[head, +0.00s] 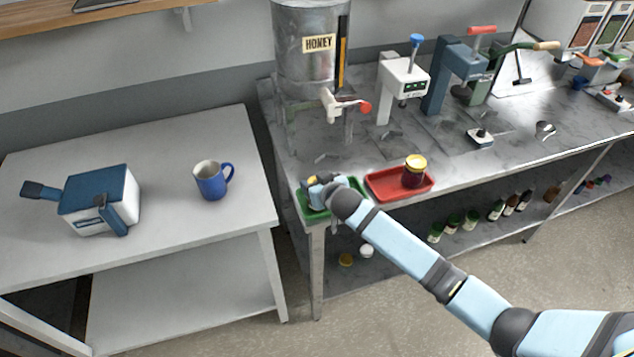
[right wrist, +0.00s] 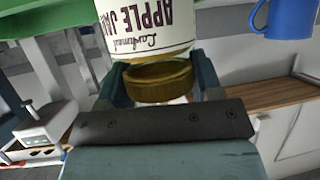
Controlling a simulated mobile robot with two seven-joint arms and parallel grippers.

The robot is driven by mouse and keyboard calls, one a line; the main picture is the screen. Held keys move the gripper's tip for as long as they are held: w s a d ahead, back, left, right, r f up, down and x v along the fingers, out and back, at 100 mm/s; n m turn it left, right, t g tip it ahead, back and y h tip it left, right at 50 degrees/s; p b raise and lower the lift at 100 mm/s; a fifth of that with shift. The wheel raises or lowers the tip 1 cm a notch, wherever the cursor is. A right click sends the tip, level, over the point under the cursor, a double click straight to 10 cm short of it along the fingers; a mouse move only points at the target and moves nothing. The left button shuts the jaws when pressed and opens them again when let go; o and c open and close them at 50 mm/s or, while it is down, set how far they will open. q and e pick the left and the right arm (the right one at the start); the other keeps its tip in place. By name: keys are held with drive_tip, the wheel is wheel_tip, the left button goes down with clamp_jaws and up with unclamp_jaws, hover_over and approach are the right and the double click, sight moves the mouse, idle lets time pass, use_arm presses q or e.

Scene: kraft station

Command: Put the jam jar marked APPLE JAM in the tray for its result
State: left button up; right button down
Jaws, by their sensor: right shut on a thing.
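My right gripper (head: 322,190) is over the green tray (head: 352,184) at the bench's front left corner. In the right wrist view it is shut on the gold lid of a jar (right wrist: 150,25) labelled APPLE JAM, which appears upside down in that picture. The green tray (right wrist: 60,18) shows along the top edge there, beyond the jar's lower end. I cannot tell whether the jar touches the tray. A red tray (head: 385,190) sits just right of the green one and holds a dark jar (head: 413,178) with a yellow lid. My left gripper is not in view.
A steel HONEY tank (head: 300,60) with a red-handled tap (head: 345,105) stands behind the trays. Bench devices, including a white press (head: 398,85), stand to the right. A blue mug (head: 211,182) and a blue-and-white device (head: 100,200) are on the left table.

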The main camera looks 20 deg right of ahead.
drive_tip(key=shift+r, duration=0.1)
drive_tip(key=shift+c, duration=1.4)
unclamp_jaws()
drive_tip(key=b+v, duration=0.1)
drive_tip(key=v, duration=1.1)
drive_tip(key=s+f, duration=0.7)
drive_tip(key=s, duration=0.5)
drive_tip(key=s+f+g, duration=0.1)
drive_tip(key=s+f, duration=0.7)
drive_tip(key=s, duration=0.4)
drive_tip(key=shift+f+n+g+y, duration=0.3)
drive_tip(key=shift+y, duration=0.1)
drive_tip(key=shift+s+a, duration=0.1)
